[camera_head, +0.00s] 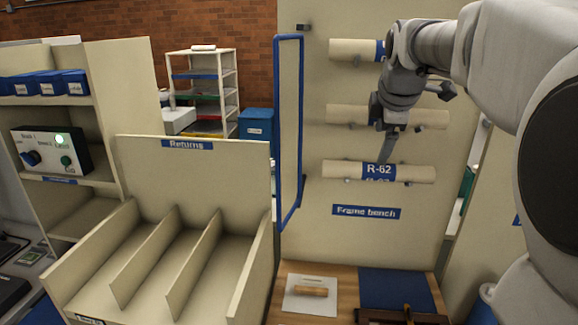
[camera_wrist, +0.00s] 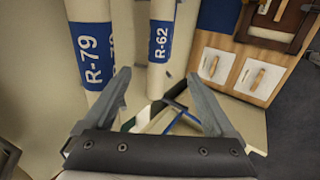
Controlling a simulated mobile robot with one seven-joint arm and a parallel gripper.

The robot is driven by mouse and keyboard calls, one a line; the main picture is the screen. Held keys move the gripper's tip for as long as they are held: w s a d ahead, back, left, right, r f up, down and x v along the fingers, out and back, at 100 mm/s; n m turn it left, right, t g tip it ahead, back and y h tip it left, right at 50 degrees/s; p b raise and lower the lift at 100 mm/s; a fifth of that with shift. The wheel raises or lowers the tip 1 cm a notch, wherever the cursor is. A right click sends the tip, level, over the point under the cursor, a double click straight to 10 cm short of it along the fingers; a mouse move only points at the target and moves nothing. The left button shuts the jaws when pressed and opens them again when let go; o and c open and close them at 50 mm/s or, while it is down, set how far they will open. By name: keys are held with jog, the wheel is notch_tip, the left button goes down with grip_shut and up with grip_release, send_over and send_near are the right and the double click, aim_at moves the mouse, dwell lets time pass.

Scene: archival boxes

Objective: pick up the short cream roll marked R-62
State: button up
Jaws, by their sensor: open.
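The cream roll marked R-62 (camera_head: 340,170) lies level on pegs, lowest of three rolls on the upright cream panel. Its blue label shows in the head view, and the roll also shows in the wrist view (camera_wrist: 157,77). My gripper (camera_head: 385,150) is open and empty in front of the panel, at about the middle roll's height and just above the R-62 label in the picture. In the wrist view, my gripper's fingers (camera_wrist: 157,78) are spread, and the end of R-62 appears between their tips, farther off. I cannot tell the exact gap.
A roll marked R-79 (camera_wrist: 90,55) passes close by the left finger in the wrist view. The middle roll (camera_head: 345,115) and top roll (camera_head: 352,48) hang above R-62. A wooden bench (camera_head: 345,300) with a blue mat (camera_head: 395,288) lies below. The Returns rack (camera_head: 190,170) stands left.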

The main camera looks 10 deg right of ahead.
aim_at(371, 167)
jog(key=x, duration=0.7)
jog(key=shift+w+f, duration=0.1)
jog(key=shift+f, duration=0.1)
jog(key=shift+x, duration=2.75)
jog(key=shift+w+a, duration=0.1)
jog(key=shift+a, duration=0.05)
jog(key=shift+r, duration=0.1)
grip_shut()
